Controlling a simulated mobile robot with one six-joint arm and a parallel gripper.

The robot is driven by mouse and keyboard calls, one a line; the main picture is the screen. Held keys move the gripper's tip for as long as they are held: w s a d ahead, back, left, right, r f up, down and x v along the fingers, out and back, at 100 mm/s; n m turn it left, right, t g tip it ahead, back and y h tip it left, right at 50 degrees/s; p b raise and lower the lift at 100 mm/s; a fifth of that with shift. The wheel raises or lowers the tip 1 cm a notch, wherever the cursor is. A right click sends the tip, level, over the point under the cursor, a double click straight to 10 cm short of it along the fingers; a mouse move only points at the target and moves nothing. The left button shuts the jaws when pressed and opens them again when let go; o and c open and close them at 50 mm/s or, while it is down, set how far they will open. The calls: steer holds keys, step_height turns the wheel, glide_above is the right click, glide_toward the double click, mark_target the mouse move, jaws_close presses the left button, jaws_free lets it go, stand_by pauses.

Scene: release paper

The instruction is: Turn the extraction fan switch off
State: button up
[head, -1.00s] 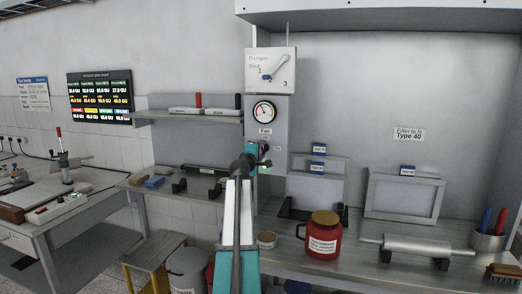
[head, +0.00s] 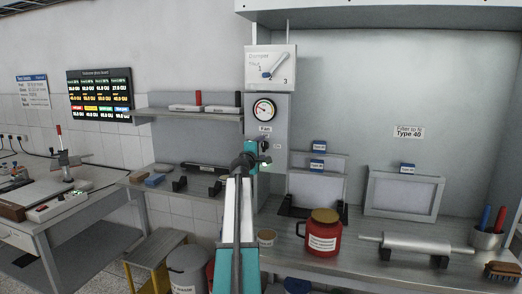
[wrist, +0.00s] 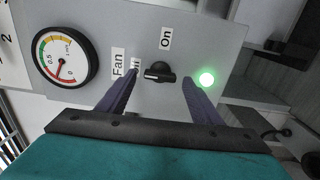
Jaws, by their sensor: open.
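The fan switch is a black rotary knob (wrist: 160,73) on a grey panel. It carries a white mark pointing left in the wrist view, away from the "On" label (wrist: 166,38). A "Fan" label (wrist: 118,62) and a partly hidden label are on its left. A green lamp (wrist: 207,79) is lit on its right. My gripper (wrist: 160,79) is open, with one dark finger on each side of the knob. I cannot tell whether the fingers touch it. In the head view my gripper (head: 262,158) is at the panel, hiding part of it.
A round gauge (wrist: 63,55) is beside the switch. A damper panel (head: 271,67) with a blue-knobbed lever is above it. A red jar (head: 322,235) and a metal roller (head: 411,243) stand on the bench to the right. A shelf (head: 190,114) is to the left.

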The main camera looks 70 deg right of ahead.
steer(key=a+b, duration=0.3)
steer(key=a, duration=1)
steer(key=shift+s+a, duration=0.4)
stand_by(0.6)
